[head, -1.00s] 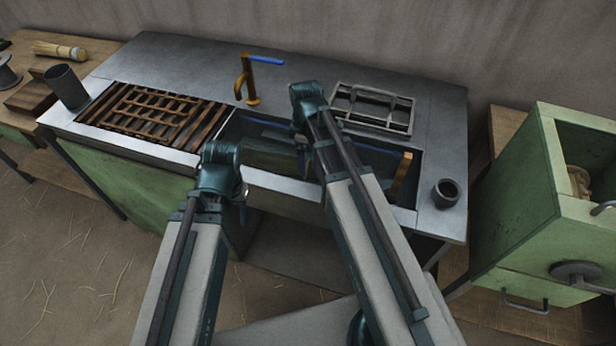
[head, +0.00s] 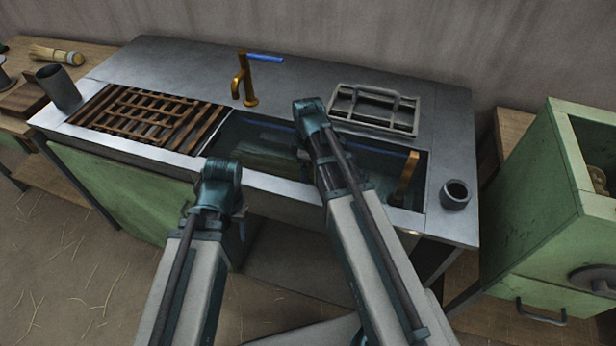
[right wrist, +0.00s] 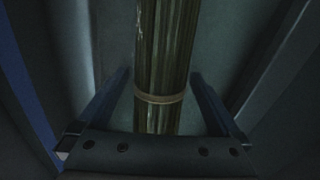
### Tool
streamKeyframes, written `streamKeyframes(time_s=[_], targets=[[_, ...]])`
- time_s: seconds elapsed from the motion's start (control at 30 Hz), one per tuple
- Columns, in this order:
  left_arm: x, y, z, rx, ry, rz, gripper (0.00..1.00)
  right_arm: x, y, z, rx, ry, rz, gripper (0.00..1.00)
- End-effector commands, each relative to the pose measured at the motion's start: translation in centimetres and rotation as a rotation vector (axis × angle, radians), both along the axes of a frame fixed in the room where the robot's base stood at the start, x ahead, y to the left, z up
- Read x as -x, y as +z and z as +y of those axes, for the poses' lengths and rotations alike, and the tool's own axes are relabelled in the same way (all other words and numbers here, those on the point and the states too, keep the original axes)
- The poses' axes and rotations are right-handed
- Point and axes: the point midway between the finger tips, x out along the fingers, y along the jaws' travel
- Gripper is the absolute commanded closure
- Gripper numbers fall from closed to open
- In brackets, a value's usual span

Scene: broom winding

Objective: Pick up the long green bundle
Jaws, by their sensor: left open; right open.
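The long green bundle shows in the right wrist view (right wrist: 165,50) as a ribbed, dull-green rod with a tan tie around it. It runs up and down through the middle of that view. My right gripper (right wrist: 160,85) is open, one finger on each side of the bundle, with visible gaps. In the head view my right arm reaches into the sink (head: 262,192), where dim green lengths (head: 268,157) lie partly hidden by the arm. My left gripper (head: 239,212) is near the sink's front edge, largely hidden by its own wrist.
A slatted brown rack (head: 150,115) covers the left of the counter. A dark cup (head: 60,88) stands beside it. A small pot (head: 455,194) stands at right, near a green cabinet (head: 545,195).

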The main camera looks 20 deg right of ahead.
Motion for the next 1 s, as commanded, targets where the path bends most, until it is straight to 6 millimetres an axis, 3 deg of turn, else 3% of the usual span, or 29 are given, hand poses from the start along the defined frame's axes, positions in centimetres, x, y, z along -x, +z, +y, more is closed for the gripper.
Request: streamKeyframes(time_s=[0.1,0.6,1.0], targets=[[0.0,0.11,0.0,0.0,0.0,0.0,0.5,0.0,0.11,0.01,0.0,0.0,0.0,0.02],[0.0,0.11,0.0,0.0,0.0,0.0,0.5,0.0,0.11,0.01,0.0,0.0,0.0,0.92],[0.0,0.7,0.0,0.0,0.0,0.0,0.5,0.0,0.71,0.01,0.0,0.0,0.0,0.94]])
